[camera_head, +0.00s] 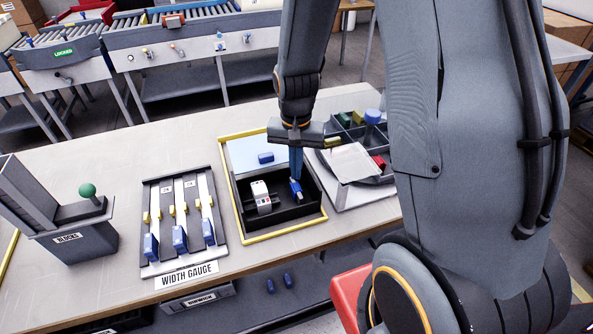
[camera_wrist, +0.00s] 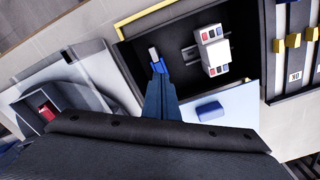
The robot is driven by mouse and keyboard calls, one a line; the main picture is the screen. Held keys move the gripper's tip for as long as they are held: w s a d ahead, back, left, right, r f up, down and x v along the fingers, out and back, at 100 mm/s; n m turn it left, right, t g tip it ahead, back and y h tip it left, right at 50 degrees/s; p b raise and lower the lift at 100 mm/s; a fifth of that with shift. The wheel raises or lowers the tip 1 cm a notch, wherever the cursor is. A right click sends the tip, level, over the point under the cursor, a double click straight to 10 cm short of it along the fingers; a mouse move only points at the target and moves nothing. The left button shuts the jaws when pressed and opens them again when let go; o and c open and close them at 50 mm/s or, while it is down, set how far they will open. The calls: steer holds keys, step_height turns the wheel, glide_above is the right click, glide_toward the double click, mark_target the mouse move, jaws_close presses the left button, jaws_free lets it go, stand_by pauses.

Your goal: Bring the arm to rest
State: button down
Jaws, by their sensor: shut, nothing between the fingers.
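My gripper (camera_head: 296,172) points down over the black tray (camera_head: 262,218), its narrow blue fingers closed together with nothing between them. In the wrist view the fingers (camera_wrist: 160,78) reach toward a small blue and pale piece (camera_wrist: 153,54). That piece also shows in the head view (camera_head: 296,191), right at or just below the fingertips. I cannot tell whether they touch. A white block with coloured marks (camera_head: 261,196) stands beside it in the tray. My arm fills much of the right side of the head view.
A blue piece (camera_head: 265,158) lies on the pale blue panel behind the tray. The width gauge (camera_head: 150,205) is to the left, then a dark stand with a green knob (camera_head: 88,190). A divided bin (camera_head: 345,125) is close on the right. Bare table (camera_head: 130,150) lies behind the gauge.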

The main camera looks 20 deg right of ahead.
steer(key=shift+r+p, duration=0.35)
steer(key=shift+r, duration=0.3)
steer(key=shift+s+r, duration=0.25)
steer(key=shift+r, duration=0.05)
steer(key=s+r+n+t+b, duration=0.1)
steer(key=s+r+n+b, duration=0.2)
steer(key=s+r+n, duration=0.3)
steer(key=s, duration=0.3)
steer(key=shift+r, duration=0.2)
steer(key=shift+a, duration=0.1)
stand_by(0.4)
